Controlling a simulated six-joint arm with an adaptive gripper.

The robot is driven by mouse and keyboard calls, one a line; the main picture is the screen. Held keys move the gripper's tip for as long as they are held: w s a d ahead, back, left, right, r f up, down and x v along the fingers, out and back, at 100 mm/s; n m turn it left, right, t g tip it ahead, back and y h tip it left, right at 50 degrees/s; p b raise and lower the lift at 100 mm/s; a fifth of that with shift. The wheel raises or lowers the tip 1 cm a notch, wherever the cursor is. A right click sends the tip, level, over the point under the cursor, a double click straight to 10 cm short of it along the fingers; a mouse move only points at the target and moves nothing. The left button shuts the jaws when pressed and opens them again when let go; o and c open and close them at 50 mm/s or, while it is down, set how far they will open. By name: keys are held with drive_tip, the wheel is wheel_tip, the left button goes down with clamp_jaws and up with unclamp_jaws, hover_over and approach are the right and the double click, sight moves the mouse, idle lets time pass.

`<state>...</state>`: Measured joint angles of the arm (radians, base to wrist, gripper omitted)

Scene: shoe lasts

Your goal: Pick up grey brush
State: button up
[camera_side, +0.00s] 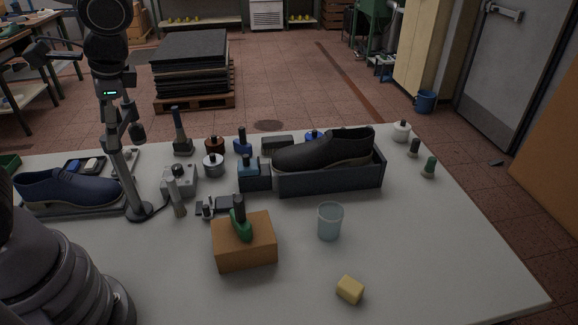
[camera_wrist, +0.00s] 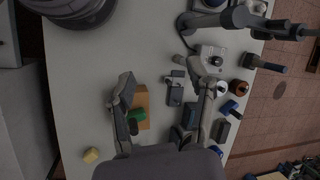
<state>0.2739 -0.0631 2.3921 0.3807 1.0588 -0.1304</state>
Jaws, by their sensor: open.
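A small brush with a grey handle and pale bristles (camera_side: 178,201) stands in front of a grey box with a dark knob, just right of the lamp stand's foot. What seems to be the same brush (camera_wrist: 178,59) shows small in the wrist view, near the lamp foot. My gripper (camera_side: 125,137) is at the upper left in the side view, above the table, open and empty. In the wrist view its two fingers (camera_wrist: 165,84) are spread wide, over the table beside an orange block; the brush is beyond the fingertips, apart from them.
The lamp stand (camera_side: 142,211) rises close to the brush. The grey box (camera_side: 184,181) stands behind it. An orange block with a green-based tool (camera_side: 245,251), a tumbler (camera_side: 329,222) and a shoe in a dark box (camera_side: 330,181) are to the right. The front right is mostly clear.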

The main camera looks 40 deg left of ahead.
drive_tip(key=w+d+f+m+y, duration=0.2)
drive_tip(key=w+f+m+y, duration=0.3)
drive_tip(key=f+m+y, duration=0.55)
drive_tip(key=m+t+y, duration=0.2)
drive_tip(key=m+t, duration=0.7)
approach(173, 188)
drive_tip(key=shift+n+h, duration=0.25)
drive_tip(key=x, duration=0.5)
drive_tip(key=shift+s+a+r, duration=0.1)
drive_tip(key=shift+a+r, duration=0.05)
drive_tip(key=shift+a, duration=0.1)
drive_tip(key=shift+x, duration=2.85)
drive_tip(key=shift+c, duration=0.4)
clamp_jaws()
